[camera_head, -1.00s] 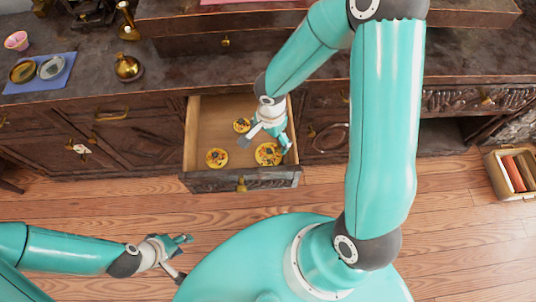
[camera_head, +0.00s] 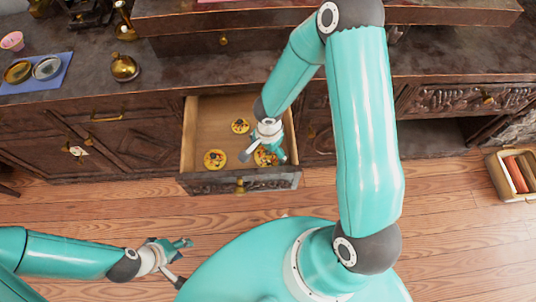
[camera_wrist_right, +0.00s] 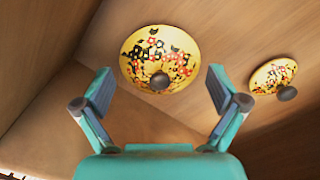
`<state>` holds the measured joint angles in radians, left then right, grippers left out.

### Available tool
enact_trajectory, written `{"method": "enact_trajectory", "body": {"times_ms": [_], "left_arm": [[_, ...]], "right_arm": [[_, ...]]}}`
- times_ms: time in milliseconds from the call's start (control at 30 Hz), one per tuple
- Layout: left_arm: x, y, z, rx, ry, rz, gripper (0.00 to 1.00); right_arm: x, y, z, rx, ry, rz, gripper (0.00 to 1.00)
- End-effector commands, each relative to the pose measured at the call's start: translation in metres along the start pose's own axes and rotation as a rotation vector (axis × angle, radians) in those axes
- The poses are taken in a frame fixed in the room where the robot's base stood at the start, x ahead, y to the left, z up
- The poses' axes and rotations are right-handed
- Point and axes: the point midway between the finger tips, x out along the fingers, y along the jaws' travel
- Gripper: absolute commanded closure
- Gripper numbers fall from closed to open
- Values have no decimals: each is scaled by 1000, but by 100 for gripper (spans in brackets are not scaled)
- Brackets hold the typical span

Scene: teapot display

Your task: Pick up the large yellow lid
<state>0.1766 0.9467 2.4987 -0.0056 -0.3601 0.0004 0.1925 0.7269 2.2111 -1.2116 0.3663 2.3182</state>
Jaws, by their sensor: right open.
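The large yellow lid (camera_head: 261,160), with a dark knob and a floral pattern, lies in the front right of the open drawer (camera_head: 208,112). My right gripper (camera_head: 265,155) is over it and partly covers it in the head view. In the right wrist view the large lid (camera_wrist_right: 160,58) appears between and beyond the two spread fingers of my right gripper (camera_wrist_right: 160,92), which is open and empty. No finger visibly touches it. My left gripper (camera_head: 184,261) is open and empty above the floor at the lower left.
Two smaller yellow lids, one at front left (camera_head: 215,159) and one further back (camera_head: 240,126), lie in the drawer. A box (camera_head: 512,174) stands at right.

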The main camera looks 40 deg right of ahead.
Motion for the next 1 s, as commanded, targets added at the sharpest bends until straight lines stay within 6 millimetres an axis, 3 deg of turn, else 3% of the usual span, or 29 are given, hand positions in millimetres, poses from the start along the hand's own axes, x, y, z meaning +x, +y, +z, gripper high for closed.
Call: {"method": "enact_trajectory", "body": {"times_ms": [67, 467, 1000], "left_arm": [[0, 0, 0, 0, 0, 0, 60], [0, 0, 0, 0, 0, 0, 60], [0, 0, 0, 0, 0, 0, 60]], "right_arm": [[0, 0, 0, 0, 0, 0, 14], [0, 0, 0, -1, 0, 1, 80], [0, 2, 1, -1, -3, 4, 84]]}}
